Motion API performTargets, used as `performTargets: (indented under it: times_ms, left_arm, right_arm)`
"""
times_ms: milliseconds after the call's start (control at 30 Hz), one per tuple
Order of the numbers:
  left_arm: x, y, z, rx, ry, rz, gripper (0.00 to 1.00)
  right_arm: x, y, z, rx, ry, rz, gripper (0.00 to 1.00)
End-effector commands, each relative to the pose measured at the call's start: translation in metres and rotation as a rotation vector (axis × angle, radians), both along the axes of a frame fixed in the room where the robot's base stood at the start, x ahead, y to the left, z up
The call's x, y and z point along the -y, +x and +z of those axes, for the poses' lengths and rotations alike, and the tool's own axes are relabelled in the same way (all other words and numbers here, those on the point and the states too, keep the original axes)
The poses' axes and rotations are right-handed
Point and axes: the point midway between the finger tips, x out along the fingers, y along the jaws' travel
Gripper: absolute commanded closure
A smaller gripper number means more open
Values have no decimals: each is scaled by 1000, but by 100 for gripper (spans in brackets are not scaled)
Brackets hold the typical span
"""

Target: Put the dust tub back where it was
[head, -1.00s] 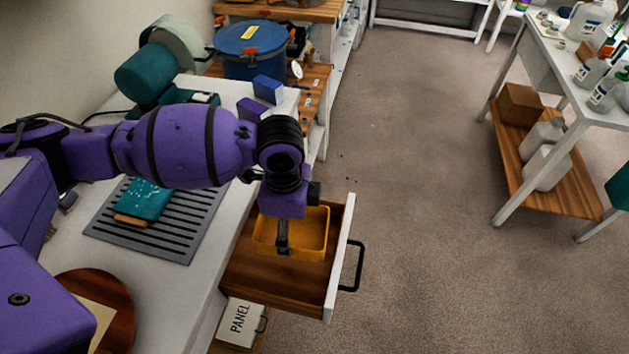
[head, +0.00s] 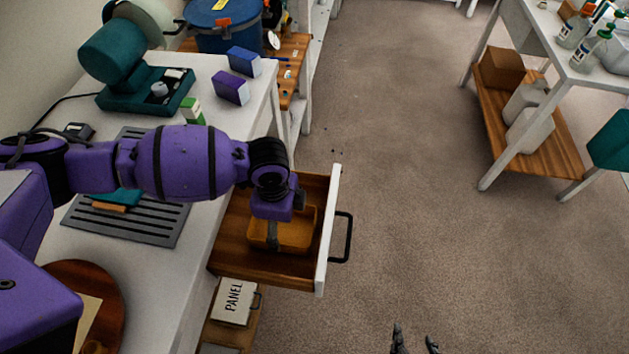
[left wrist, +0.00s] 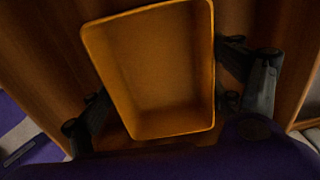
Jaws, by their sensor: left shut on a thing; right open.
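The dust tub is an empty yellow-orange rectangular tray (head: 298,232), inside the open wooden drawer (head: 232,247). My left gripper (head: 273,238) reaches down from above and is shut on the tub's near side. In the left wrist view the tub (left wrist: 160,70) fills the middle, with the finger parts (left wrist: 175,110) on both sides of it and the drawer's wood around. I cannot tell whether the tub's base touches the drawer floor. My right gripper (head: 415,342) shows only as two separated dark fingertips at the bottom edge, over the floor, open and empty.
The drawer's white front (head: 328,235) with a black handle (head: 343,238) stands out from the white bench (head: 165,290). A PANEL box (head: 234,302) sits below. A grey slatted mat (head: 160,222) and teal machine (head: 145,90) are on the bench.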

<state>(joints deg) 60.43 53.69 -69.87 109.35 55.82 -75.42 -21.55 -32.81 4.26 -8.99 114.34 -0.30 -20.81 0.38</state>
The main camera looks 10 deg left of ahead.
Motion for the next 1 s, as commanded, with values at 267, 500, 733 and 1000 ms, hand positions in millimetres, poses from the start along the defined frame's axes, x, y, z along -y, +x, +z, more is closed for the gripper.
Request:
performTargets:
  times_ms: [267,500,733,1000]
  left_arm:
    - [0,0,-3,-1,0,1,9]
    - [0,0,-3,-1,0,1,0]
    - [0,0,-1,0,0,1,0]
    - [0,2,40,5,-1,1,0]
  right_arm:
    - [1,-1,-1,-3,-3,3,49]
    - [2,-3,-4,-9,-3,4,49]
    - [2,-4,-4,-10,-3,4,49]
    - [2,0,4,0,-3,2,49]
